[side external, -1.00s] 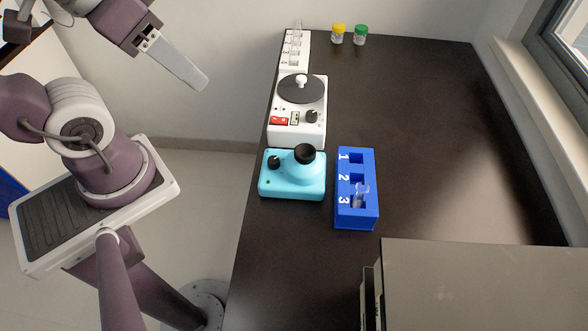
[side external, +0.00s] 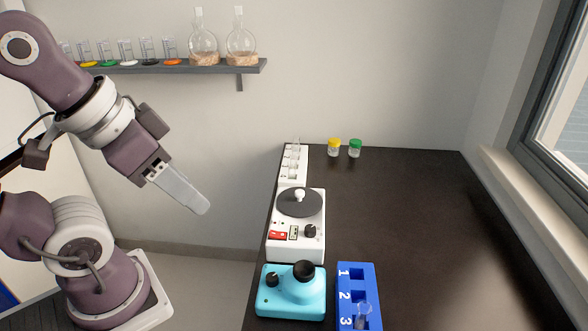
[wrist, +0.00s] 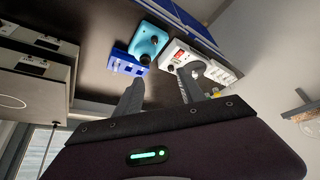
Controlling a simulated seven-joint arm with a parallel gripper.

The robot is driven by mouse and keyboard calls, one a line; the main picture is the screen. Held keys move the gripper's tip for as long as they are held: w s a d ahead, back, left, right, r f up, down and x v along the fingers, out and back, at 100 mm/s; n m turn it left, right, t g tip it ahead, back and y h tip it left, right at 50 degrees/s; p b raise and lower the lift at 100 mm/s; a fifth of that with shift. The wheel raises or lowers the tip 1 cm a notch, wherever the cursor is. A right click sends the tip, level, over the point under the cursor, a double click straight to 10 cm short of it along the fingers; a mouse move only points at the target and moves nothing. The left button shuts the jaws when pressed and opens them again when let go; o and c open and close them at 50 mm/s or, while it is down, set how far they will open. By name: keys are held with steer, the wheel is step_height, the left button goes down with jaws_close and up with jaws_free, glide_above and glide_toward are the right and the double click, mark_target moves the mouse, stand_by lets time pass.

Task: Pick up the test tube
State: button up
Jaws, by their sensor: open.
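A clear test tube (side external: 363,311) stands in the slot marked 3 of the blue rack (side external: 344,281), at the bottom edge of the side view; its lower part is hidden in the rack. The blue rack also shows in the wrist view (wrist: 122,66), where the tube is too small to make out. My gripper (side external: 203,208) is in the air left of the table, well apart from the rack and the tube. In the wrist view its two fingers (wrist: 162,80) are spread with nothing between them.
Left of the rack is a turquoise mixer (side external: 290,294). Behind it are a white device with a dark round plate (side external: 297,235) and a white rack (side external: 293,167) with clear glassware. Yellow-capped (side external: 334,147) and green-capped (side external: 355,148) jars stand at the back. The table's right side (side external: 430,230) is clear.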

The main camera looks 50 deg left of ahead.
stand_by(0.3)
steer(key=w+r+h, duration=0.1)
steer(key=w+r, duration=0.2)
steer(key=w, duration=0.4)
steer(key=n+g+y, duration=0.1)
steer(key=n, duration=0.2)
glide_above(293, 154)
steer(key=s+d, duration=0.5)
step_height(293, 154, down, 17)
steer(key=shift+m+y, duration=0.4)
steer(key=a+f, duration=0.1)
steer(key=f, duration=0.1)
steer(key=w+a+f, duration=0.1)
steer(key=a+f, duration=0.1)
steer(key=w+a+f, duration=0.1)
steer(key=a+f, duration=0.1)
steer(key=shift+w+f, duration=0.1)
steer(key=shift+f, duration=0.1)
steer(key=x, duration=0.6)
steer(key=shift+w+f, duration=0.1)
steer(key=shift+w, duration=0.45)
jaws_close()
